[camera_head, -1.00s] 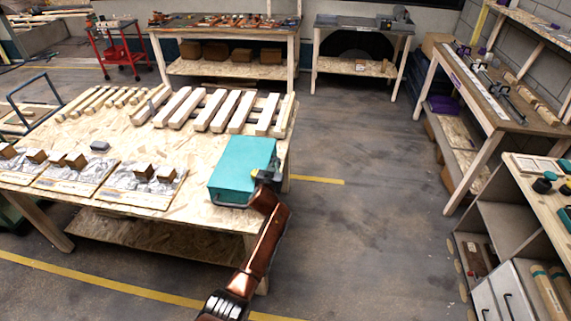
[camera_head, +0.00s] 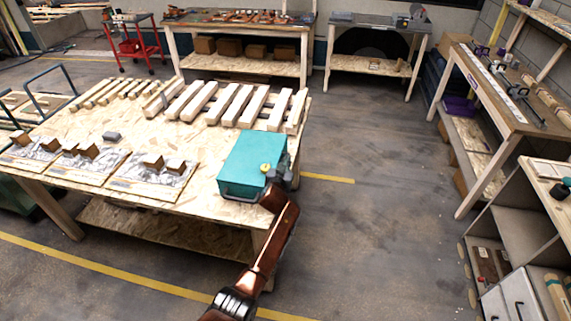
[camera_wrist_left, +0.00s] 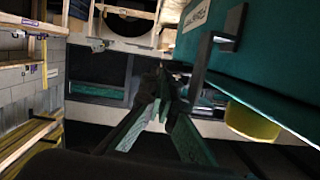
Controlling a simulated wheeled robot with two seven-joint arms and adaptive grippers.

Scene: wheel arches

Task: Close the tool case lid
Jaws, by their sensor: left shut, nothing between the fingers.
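The teal tool case (camera_head: 250,153) sits at the right front corner of the wooden table. Its lid looks lowered over the body, but I cannot tell if it is fully flush. A dark handle (camera_head: 238,194) is on its near side. A small round yellow part (camera_head: 265,168) shows at the case beside my gripper. My left gripper (camera_head: 279,178) is shut and empty at the near right corner of the case; contact is unclear. In the left wrist view the gripper (camera_wrist_left: 163,92) is beside the teal case wall (camera_wrist_left: 255,58), with the yellow part (camera_wrist_left: 251,122) close by.
The wooden table (camera_head: 205,187) also holds wooden slats (camera_head: 238,106) behind the case and small brown blocks on foil-covered boards (camera_head: 135,177) to the left. Open floor (camera_head: 370,200) lies right of the table. Shelving (camera_head: 510,220) stands further right.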

